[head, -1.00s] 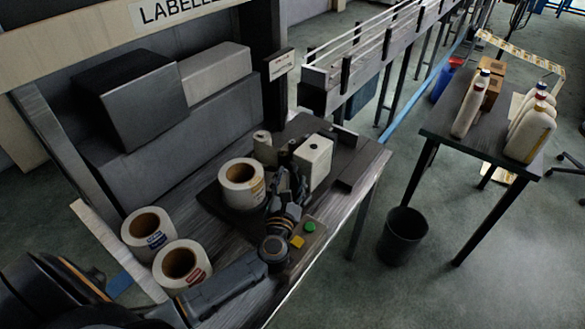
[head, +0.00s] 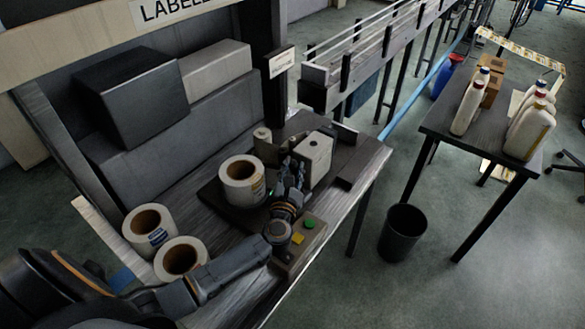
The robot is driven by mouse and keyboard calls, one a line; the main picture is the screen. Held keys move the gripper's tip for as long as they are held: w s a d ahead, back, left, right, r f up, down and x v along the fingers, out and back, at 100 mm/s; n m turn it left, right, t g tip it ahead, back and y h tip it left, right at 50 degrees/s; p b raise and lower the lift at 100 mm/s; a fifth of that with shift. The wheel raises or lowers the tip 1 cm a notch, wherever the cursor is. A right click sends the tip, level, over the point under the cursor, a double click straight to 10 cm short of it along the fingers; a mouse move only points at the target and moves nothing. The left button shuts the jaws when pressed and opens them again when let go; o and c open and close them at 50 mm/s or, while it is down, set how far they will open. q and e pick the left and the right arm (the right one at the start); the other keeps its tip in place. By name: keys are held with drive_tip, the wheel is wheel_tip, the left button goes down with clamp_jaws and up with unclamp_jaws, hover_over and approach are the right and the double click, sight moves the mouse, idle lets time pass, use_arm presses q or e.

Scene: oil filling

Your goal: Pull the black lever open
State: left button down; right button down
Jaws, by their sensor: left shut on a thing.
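The label machine stands on the bench, with a white box-shaped head (head: 315,152) and a large label roll (head: 228,193) on its dark plate. My left gripper (head: 291,170) is at the near left side of the white head, to the right of the roll. Its fingers are shut on a small dark part there, which looks like the black lever. The fingers hide most of it, so its exact angle cannot be told. My right gripper is not in view.
A control box with a green button (head: 309,224) and a yellow button (head: 298,239) sits close under my left wrist. Two loose label rolls (head: 150,226) (head: 181,257) lie at the left. A bin (head: 403,232) and a table with bottles (head: 529,130) stand at the right.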

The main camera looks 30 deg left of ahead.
use_arm(q)
drive_tip(key=shift+d+m+b, duration=0.25)
drive_tip(key=shift+m+b, duration=0.05)
drive_tip(key=d+m+b, duration=0.1)
drive_tip(key=d+m+t+b, duration=0.1)
drive_tip(key=d+m+b, duration=0.1)
drive_tip(key=shift+s+d+f+t, duration=0.1)
drive_tip(key=shift+s+d+t, duration=0.2)
drive_tip(key=shift+t, duration=0.1)
drive_tip(key=d+m+b, duration=0.1)
drive_tip(key=d+f+m+b, duration=0.1)
drive_tip(key=d, duration=0.1)
drive_tip(key=d+t+b, duration=0.1)
drive_tip(key=shift+s+d+f+m, duration=0.2)
drive_tip(key=shift+s+d+m, duration=0.15)
drive_tip(key=shift+s+m, duration=0.05)
drive_tip(key=shift+f, duration=0.1)
drive_tip(key=c, duration=1.1)
unclamp_jaws()
drive_tip(key=shift+o, duration=0.2)
drive_tip(key=shift+w, duration=0.1)
